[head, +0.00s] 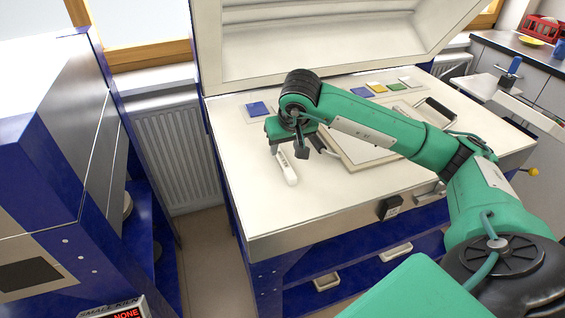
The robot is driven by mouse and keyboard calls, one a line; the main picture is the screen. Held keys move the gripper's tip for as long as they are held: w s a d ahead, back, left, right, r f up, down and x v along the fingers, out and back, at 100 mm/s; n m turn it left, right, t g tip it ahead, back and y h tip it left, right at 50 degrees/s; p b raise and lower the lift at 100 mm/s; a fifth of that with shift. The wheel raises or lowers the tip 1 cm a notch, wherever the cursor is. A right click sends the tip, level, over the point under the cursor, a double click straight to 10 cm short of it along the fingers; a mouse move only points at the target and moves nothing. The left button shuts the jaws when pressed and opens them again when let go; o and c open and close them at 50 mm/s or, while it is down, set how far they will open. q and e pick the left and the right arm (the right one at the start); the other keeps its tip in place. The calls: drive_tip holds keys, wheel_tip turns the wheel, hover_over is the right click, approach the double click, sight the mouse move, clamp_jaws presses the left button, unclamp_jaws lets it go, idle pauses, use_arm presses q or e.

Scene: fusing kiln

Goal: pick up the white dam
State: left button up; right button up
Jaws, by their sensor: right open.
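The white dam (288,170) is a short white bar lying on the pale kiln bed (225,150), towards its left front part. My right gripper (288,153) is at the dam's far end, pointing down. Its two fingers are apart, one on each side of the bar in the picture. I cannot tell whether the fingers touch it or how far above the bed they are. My left gripper is not in the head view.
The raised kiln lid (330,45) stands behind the bed. A blue glass square (258,108) and several coloured squares lie along the back. A pale board (365,150) lies right of the dam, partly under my right arm. The bed's left front is clear.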

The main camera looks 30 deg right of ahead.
sight(283, 159)
drive_tip(key=shift+d+x, duration=0.2)
drive_tip(key=shift+x, duration=3.3)
drive_tip(key=shift+c, duration=0.4)
clamp_jaws()
